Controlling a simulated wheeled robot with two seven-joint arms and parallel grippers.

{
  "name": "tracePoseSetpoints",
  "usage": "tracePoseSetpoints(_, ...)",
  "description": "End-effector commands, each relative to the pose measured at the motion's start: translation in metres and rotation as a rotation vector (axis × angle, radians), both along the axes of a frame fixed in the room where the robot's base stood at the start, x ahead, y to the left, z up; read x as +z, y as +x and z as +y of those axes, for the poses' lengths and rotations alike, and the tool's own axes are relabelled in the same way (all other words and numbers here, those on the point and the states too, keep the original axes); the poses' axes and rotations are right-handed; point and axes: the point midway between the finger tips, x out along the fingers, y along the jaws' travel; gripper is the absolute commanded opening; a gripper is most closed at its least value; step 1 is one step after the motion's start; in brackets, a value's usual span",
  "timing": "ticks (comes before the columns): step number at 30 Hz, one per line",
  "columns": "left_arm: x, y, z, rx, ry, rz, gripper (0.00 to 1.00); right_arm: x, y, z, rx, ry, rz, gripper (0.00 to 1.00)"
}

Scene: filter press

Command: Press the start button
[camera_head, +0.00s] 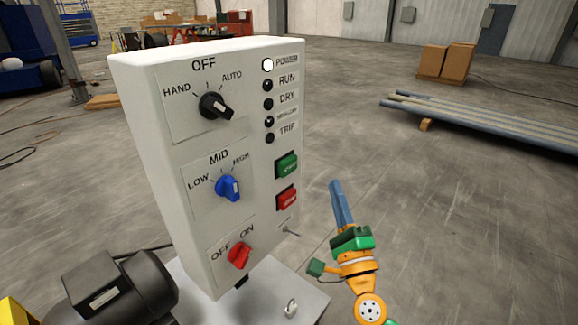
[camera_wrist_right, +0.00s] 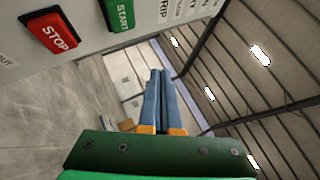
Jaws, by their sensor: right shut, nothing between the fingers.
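The white control panel (camera_head: 150,110) stands upright in the head view. Its green start button (camera_head: 287,166) is on the right part of the face, above the red stop button (camera_head: 287,198). In the right wrist view the start button (camera_wrist_right: 120,13) is at the top edge, partly cut off, with the stop button (camera_wrist_right: 50,32) to its left. My right gripper (camera_head: 335,184) is shut and empty, to the right of the buttons and apart from the panel in the picture. Its blue fingers (camera_wrist_right: 158,75) lie together in the right wrist view. My left gripper is not in view.
The panel also carries a black knob (camera_head: 215,105), a blue knob (camera_head: 229,188) and a red switch (camera_head: 239,255). The top white lamp (camera_head: 268,65) looks lit. A black motor (camera_head: 110,288) is at lower left. Pipes (camera_head: 480,118) and boxes (camera_head: 445,62) lie far off right.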

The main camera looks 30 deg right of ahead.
Motion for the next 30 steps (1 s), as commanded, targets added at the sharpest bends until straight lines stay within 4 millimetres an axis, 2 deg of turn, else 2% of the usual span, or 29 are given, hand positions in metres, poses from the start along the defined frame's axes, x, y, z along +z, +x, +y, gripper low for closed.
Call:
tracePoseSetpoints(5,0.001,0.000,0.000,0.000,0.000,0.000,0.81,0.000,0.014,0.005,0.000,0.001,-0.001,0.00)
tracePoseSetpoints(18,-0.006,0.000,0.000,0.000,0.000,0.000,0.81,-0.001,0.070,0.029,0.000,0.001,0.000,0.00)
tracePoseSetpoints(24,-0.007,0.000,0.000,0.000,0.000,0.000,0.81,0.000,0.080,0.033,0.000,-0.001,0.001,0.00)
tracePoseSetpoints(30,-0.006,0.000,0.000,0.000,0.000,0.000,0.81,0.000,0.081,0.034,0.000,-0.001,0.002,0.00)
